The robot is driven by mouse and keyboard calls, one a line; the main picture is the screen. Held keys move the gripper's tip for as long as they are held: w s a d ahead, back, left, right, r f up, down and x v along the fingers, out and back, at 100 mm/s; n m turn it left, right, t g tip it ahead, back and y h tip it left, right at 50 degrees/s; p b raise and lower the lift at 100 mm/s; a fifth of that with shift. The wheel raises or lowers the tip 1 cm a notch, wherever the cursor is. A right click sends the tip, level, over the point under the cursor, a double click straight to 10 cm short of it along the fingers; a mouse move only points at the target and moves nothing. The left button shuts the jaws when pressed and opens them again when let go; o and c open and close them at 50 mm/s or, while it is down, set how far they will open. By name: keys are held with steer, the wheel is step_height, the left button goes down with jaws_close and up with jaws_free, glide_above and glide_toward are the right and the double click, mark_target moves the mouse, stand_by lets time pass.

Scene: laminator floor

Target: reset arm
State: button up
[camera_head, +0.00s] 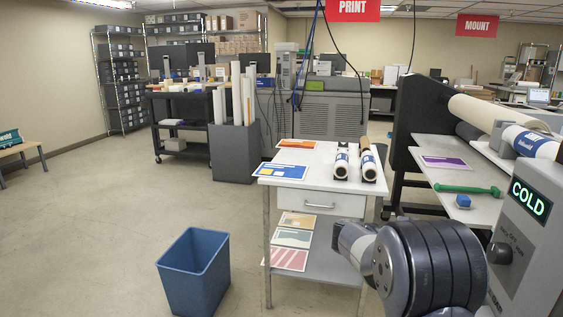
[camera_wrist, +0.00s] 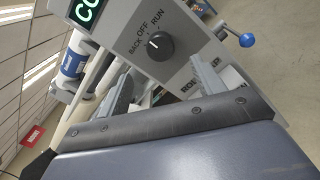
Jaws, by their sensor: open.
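My arm reaches in at the lower right in the head view, close to the laminator's control box (camera_head: 526,235). My gripper (camera_wrist: 160,85) shows in the wrist view with its two fingers spread wide and nothing between them. Beyond the fingers is the control panel with a black knob (camera_wrist: 153,46) marked BACK, OFF and RUN. The knob's white mark points toward OFF or close to it. The knob (camera_head: 500,253) also shows in the head view, under a green COLD display (camera_head: 530,201). The fingertips are not visible in the head view.
A white worktable (camera_head: 330,160) with prints and rolls stands ahead. A blue bin (camera_head: 194,272) is on the floor at left of it.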

steer(key=p+x, duration=0.1)
steer(key=x, duration=0.8)
steer(key=w+a+n+p, duration=0.3)
steer(key=a+n+p, duration=0.4)
steer(key=a+n, duration=0.25)
steer(key=s+m+y, duration=0.3)
steer(key=s, duration=0.4)
steer(key=shift+s+a+r+t+p, duration=0.2)
steer(key=shift+s+a+t+p, duration=0.1)
steer(key=shift+s+t+p, duration=0.1)
